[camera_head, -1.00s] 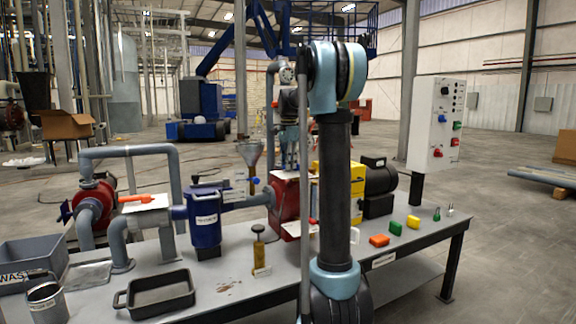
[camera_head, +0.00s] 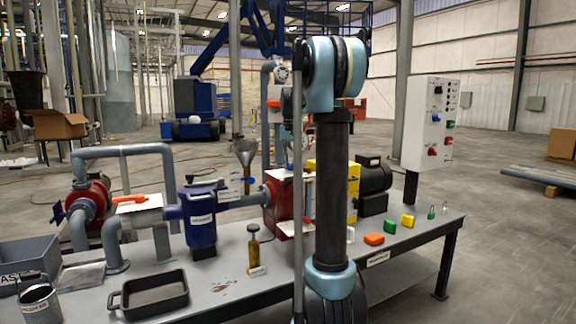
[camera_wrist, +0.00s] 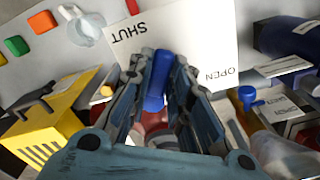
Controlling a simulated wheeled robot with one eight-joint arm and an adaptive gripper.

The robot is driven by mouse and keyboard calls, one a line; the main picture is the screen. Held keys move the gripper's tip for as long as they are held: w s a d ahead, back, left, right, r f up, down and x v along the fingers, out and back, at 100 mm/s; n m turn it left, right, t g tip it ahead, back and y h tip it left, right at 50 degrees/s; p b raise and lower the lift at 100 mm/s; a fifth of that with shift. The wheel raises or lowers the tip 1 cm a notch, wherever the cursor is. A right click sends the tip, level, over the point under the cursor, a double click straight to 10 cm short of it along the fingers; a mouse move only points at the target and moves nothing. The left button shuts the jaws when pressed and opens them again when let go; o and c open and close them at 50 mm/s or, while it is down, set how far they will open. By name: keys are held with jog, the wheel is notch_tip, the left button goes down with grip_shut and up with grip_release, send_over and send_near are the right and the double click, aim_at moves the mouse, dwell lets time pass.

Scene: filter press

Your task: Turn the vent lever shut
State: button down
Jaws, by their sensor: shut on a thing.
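The vent lever (camera_wrist: 156,92) is a blue bar between my fingers in the wrist view. My gripper (camera_wrist: 165,64) is shut on it. A white plate (camera_wrist: 185,42) behind the lever reads SHUT on the left and OPEN on the right, both upside down. The lever's end lies low between the two words; the fingers cover its sides. Red metal (camera_wrist: 153,122) shows below it. In the head view the red pump-like body (camera_head: 282,203) stands mid-bench. My arm hides the lever and most of the gripper there.
A blue filter housing (camera_head: 201,215), a brass plunger (camera_head: 254,250) and a black pan (camera_head: 150,296) stand on the bench left of my arm. A second small blue handle (camera_wrist: 246,95) is near my gripper.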

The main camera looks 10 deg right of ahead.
jog(key=n, duration=0.2)
jog(key=d+n, duration=0.1)
jog(key=n, duration=0.1)
jog(key=d+n, duration=0.1)
jog(key=n, duration=0.1)
jog(key=shift+w+d, duration=0.1)
dwell(0.6)
jog(key=c, duration=1.5)
grip_release()
notch_tip(320, 180, up, 12)
jog(key=shift+w+f, duration=0.1)
